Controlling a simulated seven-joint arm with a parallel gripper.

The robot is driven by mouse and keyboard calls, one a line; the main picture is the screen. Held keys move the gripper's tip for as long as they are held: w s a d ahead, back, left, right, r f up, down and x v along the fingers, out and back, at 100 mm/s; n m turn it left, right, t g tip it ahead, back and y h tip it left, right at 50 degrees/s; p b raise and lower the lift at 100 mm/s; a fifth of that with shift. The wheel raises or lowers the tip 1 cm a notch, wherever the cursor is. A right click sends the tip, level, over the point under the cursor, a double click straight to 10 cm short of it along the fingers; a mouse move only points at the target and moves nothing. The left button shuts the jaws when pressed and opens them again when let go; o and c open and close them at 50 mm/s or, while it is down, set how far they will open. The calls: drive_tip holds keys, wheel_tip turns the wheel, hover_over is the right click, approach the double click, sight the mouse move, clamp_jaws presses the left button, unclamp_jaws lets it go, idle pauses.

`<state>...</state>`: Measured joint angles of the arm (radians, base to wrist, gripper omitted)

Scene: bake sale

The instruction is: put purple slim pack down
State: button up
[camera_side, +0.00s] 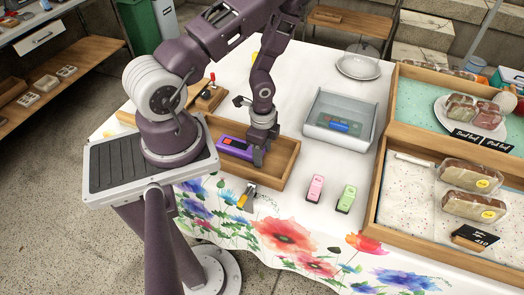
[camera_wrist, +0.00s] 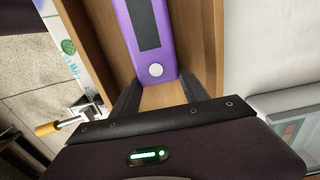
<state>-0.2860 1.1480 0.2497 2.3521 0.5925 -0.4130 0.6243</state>
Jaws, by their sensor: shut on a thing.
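The purple slim pack (camera_side: 235,147) is in the wooden tray (camera_side: 284,163) in the side view, lying lengthwise. In the wrist view the pack (camera_wrist: 156,45) shows a dark panel and a round white button near its close end. My gripper (camera_side: 259,158) points down into the tray at the pack's right end. In the wrist view the dark fingers of my gripper (camera_wrist: 157,82) are on either side of that end, shut on it. Whether the pack touches the tray floor is hard to tell.
A clear-lidded grey box (camera_side: 341,118) stands right of the tray. A pink pack (camera_side: 316,187) and a green pack (camera_side: 347,198) stand in front. A yellow-handled tool (camera_side: 246,197) lies by the tray's front edge. Wooden food crates (camera_side: 375,190) fill the right side.

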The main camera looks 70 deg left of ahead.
drive_tip(key=shift+f, duration=0.1)
drive_tip(key=o, duration=1.6)
wheel_tip(320, 180, up, 28)
drive_tip(key=w+d+n+t+y, duration=0.2)
drive_tip(key=n+t+y, duration=0.1)
drive_tip(key=n, duration=0.2)
drive_tip(key=s+d+r+n+t+h, duration=0.2)
drive_tip(key=s+d+r+n+h, duration=0.1)
drive_tip(key=s+d+r, duration=0.6)
wheel_tip(320, 180, up, 3)
drive_tip(key=shift+s+d+f+n+t, duration=0.25)
drive_tip(key=shift+d+n, duration=0.25)
drive_tip(key=shift+d, duration=0.25)
